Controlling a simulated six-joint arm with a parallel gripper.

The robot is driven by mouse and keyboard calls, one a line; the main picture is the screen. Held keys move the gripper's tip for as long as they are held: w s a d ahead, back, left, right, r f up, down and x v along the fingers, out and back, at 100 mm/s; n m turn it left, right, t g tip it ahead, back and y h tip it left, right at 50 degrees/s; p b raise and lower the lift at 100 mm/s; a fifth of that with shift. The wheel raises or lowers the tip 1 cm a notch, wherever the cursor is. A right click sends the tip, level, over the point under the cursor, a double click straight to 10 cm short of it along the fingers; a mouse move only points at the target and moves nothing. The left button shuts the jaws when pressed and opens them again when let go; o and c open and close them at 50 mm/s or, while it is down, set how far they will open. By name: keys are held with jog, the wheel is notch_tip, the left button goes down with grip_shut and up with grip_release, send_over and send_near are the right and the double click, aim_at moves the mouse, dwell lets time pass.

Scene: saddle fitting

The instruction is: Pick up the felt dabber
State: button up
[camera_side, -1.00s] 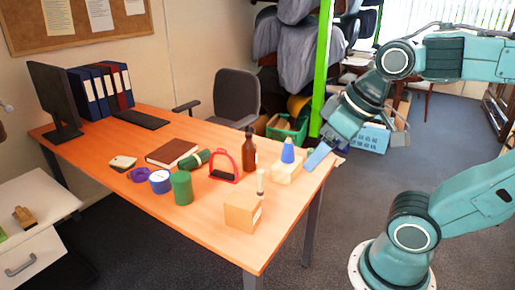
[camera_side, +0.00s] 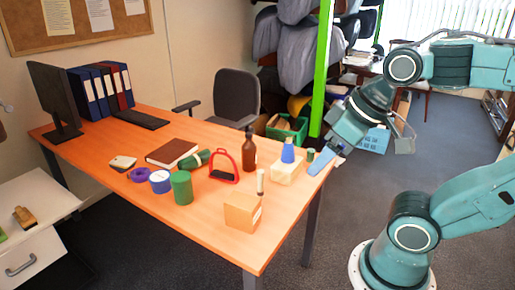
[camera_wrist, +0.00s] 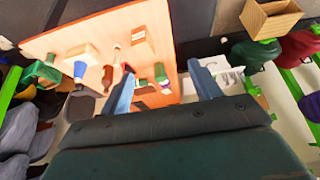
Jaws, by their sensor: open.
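A small pale upright piece with a slim body (camera_side: 260,182), which looks like the felt dabber, stands on the orange desk between the red stirrup and the cardboard box. It may be the small pale spot (camera_wrist: 117,47) in the wrist view, too small to be sure.
A blue cone (camera_side: 288,153) on a cream block (camera_side: 286,174), a brown bottle (camera_side: 249,152) and a small green cylinder (camera_side: 310,155) stand near the right edge. The red stirrup (camera_side: 236,167) and cardboard box (camera_side: 241,211) flank the dabber. The front desk (camera_side: 205,228) is clear.

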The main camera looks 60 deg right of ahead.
jog(key=c, duration=0.3)
jog(key=shift+w+r, duration=0.1)
